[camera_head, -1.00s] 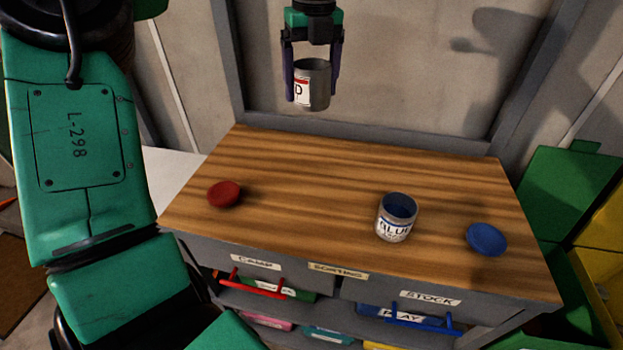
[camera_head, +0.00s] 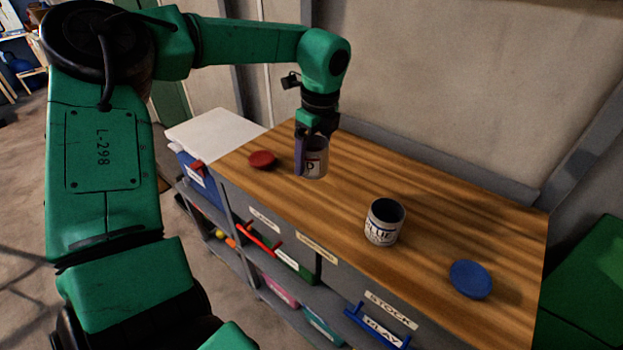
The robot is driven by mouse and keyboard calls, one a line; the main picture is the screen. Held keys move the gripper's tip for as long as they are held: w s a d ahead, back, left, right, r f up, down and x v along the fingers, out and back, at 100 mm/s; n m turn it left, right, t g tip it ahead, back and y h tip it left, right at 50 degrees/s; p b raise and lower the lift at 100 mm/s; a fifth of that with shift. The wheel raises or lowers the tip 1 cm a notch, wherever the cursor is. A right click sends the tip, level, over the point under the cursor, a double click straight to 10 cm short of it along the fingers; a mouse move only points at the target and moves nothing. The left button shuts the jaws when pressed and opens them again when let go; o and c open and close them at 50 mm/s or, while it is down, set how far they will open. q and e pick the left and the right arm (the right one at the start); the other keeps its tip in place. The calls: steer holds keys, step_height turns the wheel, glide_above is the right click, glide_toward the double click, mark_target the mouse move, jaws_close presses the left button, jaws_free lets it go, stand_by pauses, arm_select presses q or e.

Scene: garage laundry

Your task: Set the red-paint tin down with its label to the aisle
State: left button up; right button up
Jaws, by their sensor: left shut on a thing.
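The red-paint tin (camera_head: 314,165) is a grey, open-topped tin with a white label; a red band and the letter D show on it. The visible part of the label faces the front side of the workbench, and the rest of it is hidden by a finger. My left gripper (camera_head: 312,152) is shut on the tin from above, a finger on each side. The tin looks upright over the back left part of the wooden top (camera_head: 345,200); I cannot tell whether it touches the wood. My right gripper is not in view.
A red lid (camera_head: 262,160) lies left of the held tin. A blue-paint tin (camera_head: 384,222) stands nearer the front, with a blue lid (camera_head: 470,279) to its right. A white surface (camera_head: 215,135) adjoins at left. Labelled drawers and bins fill the front. Bare wood lies between the tins.

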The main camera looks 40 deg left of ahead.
mark_target(311, 193)
arm_select(q)
step_height(311, 193, down, 7)
steer(key=shift+f+p, duration=0.1)
steer(key=shift+p, duration=0.35)
steer(key=shift+d, duration=0.1)
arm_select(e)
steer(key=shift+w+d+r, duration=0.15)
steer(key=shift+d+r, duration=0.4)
arm_select(q)
steer(key=shift+f, duration=0.1)
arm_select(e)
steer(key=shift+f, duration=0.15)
arm_select(q)
steer(key=shift+f+b, duration=0.1)
steer(key=shift+b, duration=0.25)
steer(key=o, duration=1.5)
steer(key=shift+c, duration=0.2)
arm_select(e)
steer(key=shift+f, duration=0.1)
arm_select(q)
steer(key=shift+r+p, duration=0.4)
steer(key=shift+r, duration=0.05)
steer(key=r, duration=0.3)
steer(key=d+r+b, duration=0.1)
steer(key=r, duration=0.7)
steer(key=shift+d+r+b, duration=0.25)
steer(key=shift+b, duration=0.05)
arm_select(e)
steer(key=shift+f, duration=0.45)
